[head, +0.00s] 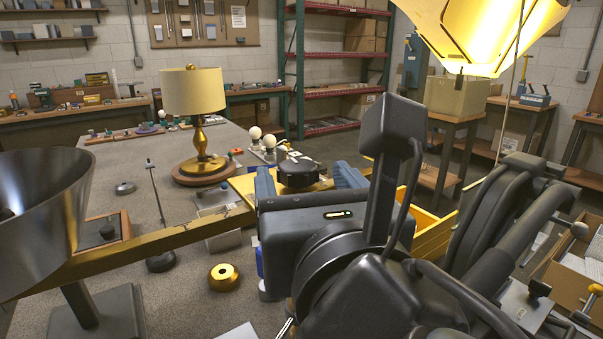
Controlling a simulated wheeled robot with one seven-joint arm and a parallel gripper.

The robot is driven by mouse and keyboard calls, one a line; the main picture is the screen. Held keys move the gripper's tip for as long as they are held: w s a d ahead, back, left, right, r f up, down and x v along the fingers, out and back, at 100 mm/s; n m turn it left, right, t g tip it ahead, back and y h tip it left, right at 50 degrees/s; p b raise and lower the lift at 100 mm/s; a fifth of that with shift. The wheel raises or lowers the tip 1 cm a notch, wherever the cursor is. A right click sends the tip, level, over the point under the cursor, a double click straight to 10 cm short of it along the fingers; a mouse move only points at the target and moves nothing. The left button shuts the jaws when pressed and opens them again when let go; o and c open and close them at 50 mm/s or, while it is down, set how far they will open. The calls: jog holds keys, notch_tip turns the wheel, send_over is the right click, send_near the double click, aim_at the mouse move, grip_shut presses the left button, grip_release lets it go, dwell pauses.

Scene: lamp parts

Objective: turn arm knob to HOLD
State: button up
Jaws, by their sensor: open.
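A black arm knob (298,170) sits on the end of a brass lamp arm (150,245) that runs up from the lower left. My gripper (308,180) is seen from behind, with one blue finger to the left of the knob and one to the right. The fingers are apart. Whether either finger touches the knob cannot be seen. The gripper body hides the lower part of the knob and the arm's end. No HOLD mark can be read, so the knob's setting is not visible.
A large grey metal shade (45,215) is at the left. A brass lamp with a cream shade (194,92) stands behind on the grey table.

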aim_at(302, 175)
jog(key=shift+s+d+r+p, duration=0.25)
jog(key=shift+s+p, duration=0.25)
jog(key=shift+p, duration=0.4)
jog(key=p+v, duration=0.2)
jog(key=p, duration=0.2)
jog(key=shift+s+a+f+p, duration=0.1)
jog(key=shift+f+p, duration=0.1)
jog(key=shift+p, duration=0.1)
jog(key=shift+f, duration=0.1)
